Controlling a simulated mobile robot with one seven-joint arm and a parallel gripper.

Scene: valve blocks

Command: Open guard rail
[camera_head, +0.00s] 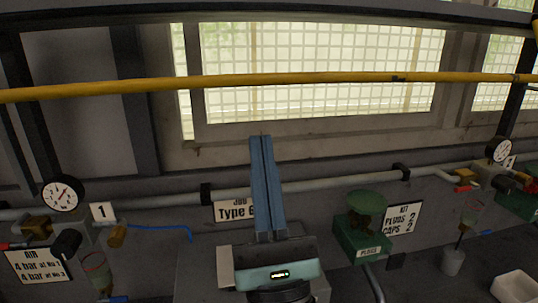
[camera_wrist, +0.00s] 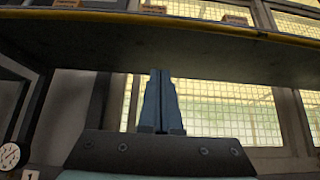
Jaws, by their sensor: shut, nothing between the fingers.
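A long yellow rail (camera_head: 330,79), which looks like the guard rail, runs across the upper part of the head view from the left edge to the right edge. My gripper (camera_head: 260,138) points up below the rail in the picture, with its blue fingers together and nothing between them. A gap shows between the fingertips and the rail. In the wrist view my gripper (camera_wrist: 160,72) stands below a dark overhead surface with a yellow edge (camera_wrist: 200,22); I cannot tell if that edge is the same rail.
Grey pipework with a gauge (camera_head: 62,194) runs along the wall at left, and another gauge (camera_head: 499,150) is at right. A green box (camera_head: 362,238) with a funnel, a sign (camera_head: 403,217) and a white bin (camera_head: 514,287) stand at right. A meshed window (camera_head: 320,60) is behind.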

